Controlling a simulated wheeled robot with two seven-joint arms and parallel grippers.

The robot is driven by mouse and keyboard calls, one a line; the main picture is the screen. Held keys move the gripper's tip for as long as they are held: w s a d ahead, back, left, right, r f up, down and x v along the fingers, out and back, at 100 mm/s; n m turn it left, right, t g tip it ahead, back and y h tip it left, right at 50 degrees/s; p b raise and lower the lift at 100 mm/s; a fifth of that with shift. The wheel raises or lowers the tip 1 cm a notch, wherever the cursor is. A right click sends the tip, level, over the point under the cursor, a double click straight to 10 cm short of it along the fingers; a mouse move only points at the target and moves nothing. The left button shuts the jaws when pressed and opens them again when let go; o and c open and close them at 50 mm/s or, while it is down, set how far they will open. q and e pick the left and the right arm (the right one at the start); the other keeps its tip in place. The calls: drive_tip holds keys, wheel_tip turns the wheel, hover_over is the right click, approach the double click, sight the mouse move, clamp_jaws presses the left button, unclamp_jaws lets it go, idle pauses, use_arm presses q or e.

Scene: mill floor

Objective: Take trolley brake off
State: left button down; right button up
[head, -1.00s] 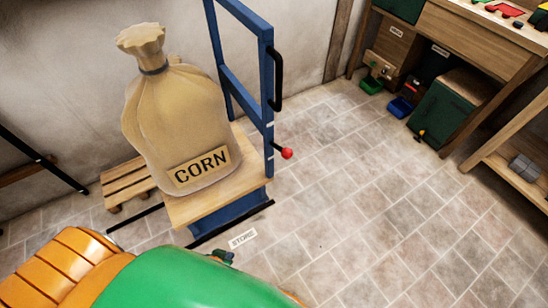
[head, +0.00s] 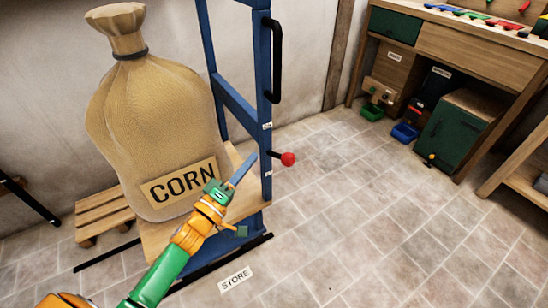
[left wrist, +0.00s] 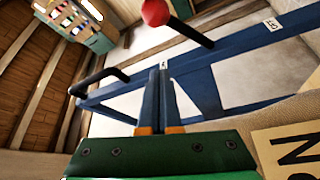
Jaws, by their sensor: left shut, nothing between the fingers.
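The blue trolley frame (head: 266,95) stands by the wall with a corn sack (head: 155,115) on its wooden deck. The brake lever, a dark rod with a red ball knob (head: 288,159), sticks out rightward from the post between two small white labels. The lower label reads OFF in the left wrist view (left wrist: 272,24); the other is too small to read. The red knob (left wrist: 155,12) is at that view's top. My left gripper (head: 247,166) is shut and empty, in front of the sack, left of the lever and apart from the knob. My right gripper is out of view.
A black handle (head: 276,60) is on the post above the lever. A pallet (head: 103,215) lies left of the trolley. A workbench (head: 465,45) with a green cabinet (head: 455,135) below stands at right. The tiled floor between is clear; a STORE label (head: 236,278) lies in front.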

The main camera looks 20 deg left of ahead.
sight(279, 156)
use_arm(q)
drive_tip(key=w+d+b, duration=0.1)
drive_tip(key=w+d, duration=0.3)
drive_tip(key=shift+w+d+f, duration=0.25)
drive_tip(key=shift+w+d, duration=0.1)
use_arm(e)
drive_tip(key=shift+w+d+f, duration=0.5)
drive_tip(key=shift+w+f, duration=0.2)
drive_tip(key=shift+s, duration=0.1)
